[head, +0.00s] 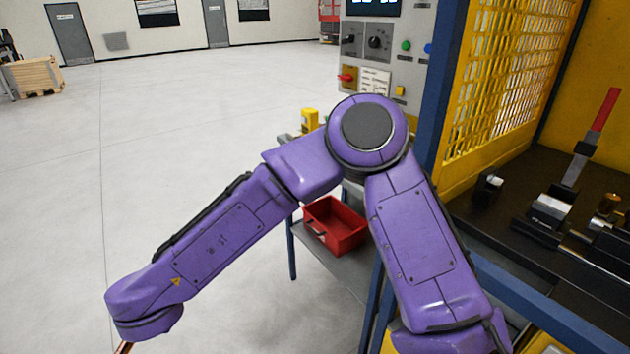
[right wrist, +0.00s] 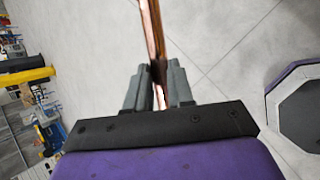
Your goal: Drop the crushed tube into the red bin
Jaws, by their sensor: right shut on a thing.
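The copper tube (right wrist: 152,30) is a thin strip of copper in the right wrist view. My right gripper (right wrist: 157,78) is shut on it, with one grey finger on each side. In the head view only a small end of the tube (head: 124,348) shows below my right wrist at the lower left; the right gripper is out of that picture. The red bin (head: 345,238) stands on a grey shelf, right of the tube and partly behind my arm. My left gripper is in neither view.
The grey shelf (head: 325,266) has blue legs. A yellow object (head: 309,122) stands above it. A control panel (head: 385,60) and a machine with a yellow mesh guard (head: 505,75) fill the right side. The floor at left is clear up to a wooden crate (head: 33,76).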

